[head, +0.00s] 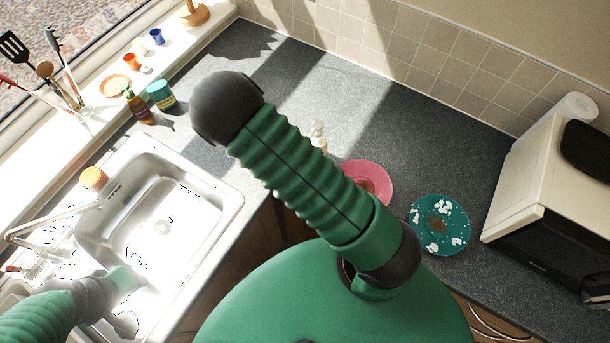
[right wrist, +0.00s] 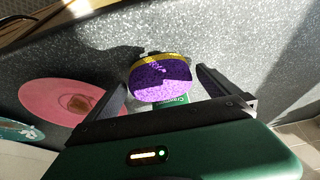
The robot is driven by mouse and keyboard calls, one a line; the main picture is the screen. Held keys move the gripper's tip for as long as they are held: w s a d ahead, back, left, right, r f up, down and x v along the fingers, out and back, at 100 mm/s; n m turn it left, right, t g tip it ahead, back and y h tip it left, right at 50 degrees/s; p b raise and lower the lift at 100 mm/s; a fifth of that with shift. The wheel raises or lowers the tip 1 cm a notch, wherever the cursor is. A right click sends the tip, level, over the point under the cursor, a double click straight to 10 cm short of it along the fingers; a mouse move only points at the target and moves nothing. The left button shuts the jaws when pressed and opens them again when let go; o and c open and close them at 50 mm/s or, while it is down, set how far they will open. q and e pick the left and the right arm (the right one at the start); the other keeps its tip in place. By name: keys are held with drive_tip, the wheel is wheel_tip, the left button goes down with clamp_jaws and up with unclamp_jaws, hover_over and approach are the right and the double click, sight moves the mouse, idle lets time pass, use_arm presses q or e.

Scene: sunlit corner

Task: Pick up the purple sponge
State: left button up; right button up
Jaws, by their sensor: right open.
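The purple sponge (right wrist: 158,84) shows in the right wrist view, with a yellow band along its top edge. It appears between the two black fingers of my right gripper (right wrist: 161,78), which is open with room on both sides. I cannot tell how far the sponge is from the fingertips. A green and white printed thing shows just below the sponge, partly hidden. In the head view the sponge and right gripper are not visible. My left gripper (head: 124,300) is over the bright sink area, washed out by glare.
A pink plate (head: 372,181) and a stained teal plate (head: 440,224) lie on the grey counter (head: 345,95). A microwave (head: 545,205) stands at the right. The sink (head: 160,215) and its tap (head: 50,222) are at the left. Bottles stand near the window sill.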

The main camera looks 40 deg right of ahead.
drive_tip(key=shift+d+f, duration=0.4)
drive_tip(key=shift+f, duration=0.25)
drive_tip(key=shift+w+d, duration=0.25)
drive_tip(key=shift+d, duration=0.3)
drive_tip(key=shift+c, duration=3.4)
drive_tip(key=shift+s+a+r, duration=0.15)
drive_tip(key=shift+a, duration=0.3)
drive_tip(key=c, duration=0.5)
drive_tip(key=shift+a, duration=0.15)
drive_tip(key=shift+c, duration=0.3)
use_arm(q)
drive_tip(key=shift+w+d+f, duration=0.2)
drive_tip(key=shift+d+f, duration=0.1)
drive_tip(key=shift+f, duration=0.05)
